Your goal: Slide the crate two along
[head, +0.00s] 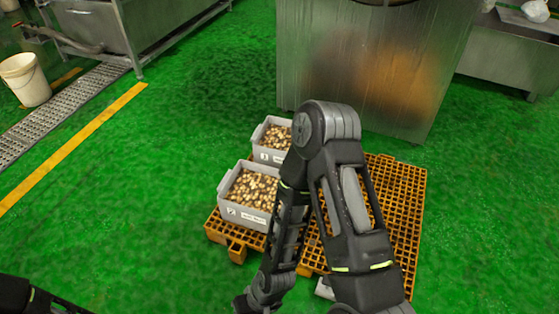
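The crate marked 2 (229,210) is a grey open box full of small brown and pale round pieces. It stands upright on the left part of an orange slatted pallet (405,200). My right arm rises over the pallet and folds down just right of the crate. Its wrist end is at the bottom edge, and I cannot make out any fingers there. Only a dark piece of my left arm shows in the bottom left corner. Its gripper is out of the picture.
A similar crate marked 3 (264,156) stands just behind crate 2, partly covered by my arm. A pale object (323,289) shows beside my arm at the pallet's front. A large metal drum housing (300,60) stands behind. The green floor left of the pallet is clear.

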